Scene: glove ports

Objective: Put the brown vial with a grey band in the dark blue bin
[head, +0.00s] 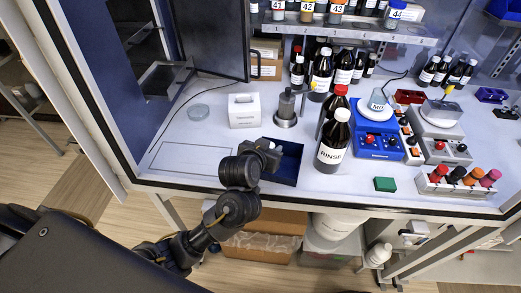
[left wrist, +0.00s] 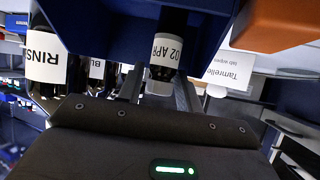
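The dark blue bin (head: 290,163) stands at the front of the bench, left of the RINSE bottle, and its blue wall (left wrist: 95,22) fills the top of the left wrist view. My left gripper (head: 270,152) reaches over the bin's left part. In the left wrist view, the two fingers of my left gripper (left wrist: 160,76) flank the brown vial (left wrist: 168,48), which has a white label reading "02 APR" and a greyish band beside it. The fingers look shut on the vial, which shows against the bin's blue. My gripper mostly hides the vial in the head view. My right gripper is not in view.
The RINSE bottle (head: 332,143) stands close to the bin's right side. A white box (head: 244,110) and a grey metal cylinder (head: 286,108) stand behind it. A green block (head: 385,184) lies at the front right. The bench left of the bin is mostly clear.

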